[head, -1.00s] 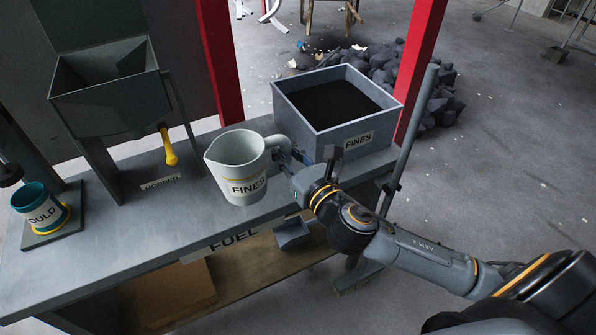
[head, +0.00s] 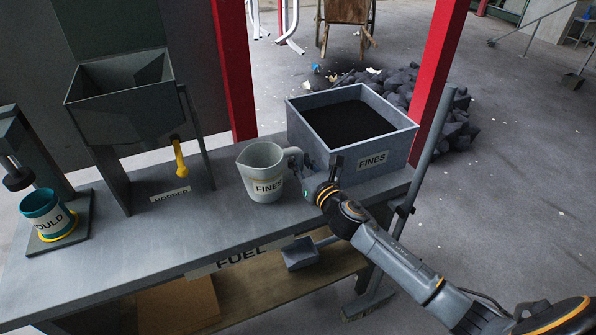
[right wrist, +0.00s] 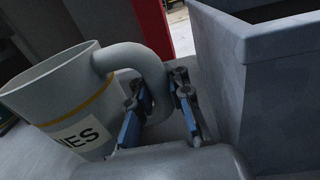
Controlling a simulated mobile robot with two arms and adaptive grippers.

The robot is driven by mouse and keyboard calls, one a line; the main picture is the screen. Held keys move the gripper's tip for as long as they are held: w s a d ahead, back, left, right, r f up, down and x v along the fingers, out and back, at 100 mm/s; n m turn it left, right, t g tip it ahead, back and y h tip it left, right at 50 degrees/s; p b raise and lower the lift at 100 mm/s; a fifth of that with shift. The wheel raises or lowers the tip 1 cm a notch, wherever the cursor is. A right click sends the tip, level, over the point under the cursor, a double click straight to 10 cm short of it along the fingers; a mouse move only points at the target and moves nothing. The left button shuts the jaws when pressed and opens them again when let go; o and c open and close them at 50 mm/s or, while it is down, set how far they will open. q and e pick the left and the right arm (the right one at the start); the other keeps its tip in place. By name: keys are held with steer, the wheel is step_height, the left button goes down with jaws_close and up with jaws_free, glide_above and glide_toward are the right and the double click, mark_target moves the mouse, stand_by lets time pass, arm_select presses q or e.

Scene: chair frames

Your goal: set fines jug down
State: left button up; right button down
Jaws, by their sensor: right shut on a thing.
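The fines jug (head: 262,170) is pale grey, upright, with a FINES label and a thin yellow band. It is at the bench top (head: 215,228), between the hopper and the fines bin; whether its base fully touches is hard to tell. My right gripper (head: 301,167) is shut on the jug's handle, at the jug's right side. In the right wrist view the blue-padded fingers (right wrist: 158,88) sit either side of the handle (right wrist: 130,58), and the jug body (right wrist: 62,100) is at left. My left gripper is not in view.
A grey FINES bin (head: 396,157) of dark powder stands close right of my gripper. A hopper (head: 122,92) with a yellow lever (head: 179,157) and a teal mould cup (head: 46,213) stand left. Bare bench lies in front of the jug. A red post (head: 437,75) rises behind.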

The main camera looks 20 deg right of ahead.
step_height(320, 180, down, 3)
steer(key=shift+f, duration=0.1)
steer(key=shift+f+b, duration=0.1)
steer(key=shift+b, duration=0.3)
steer(key=c, duration=1.3)
jaws_free()
steer(key=shift+o, duration=0.2)
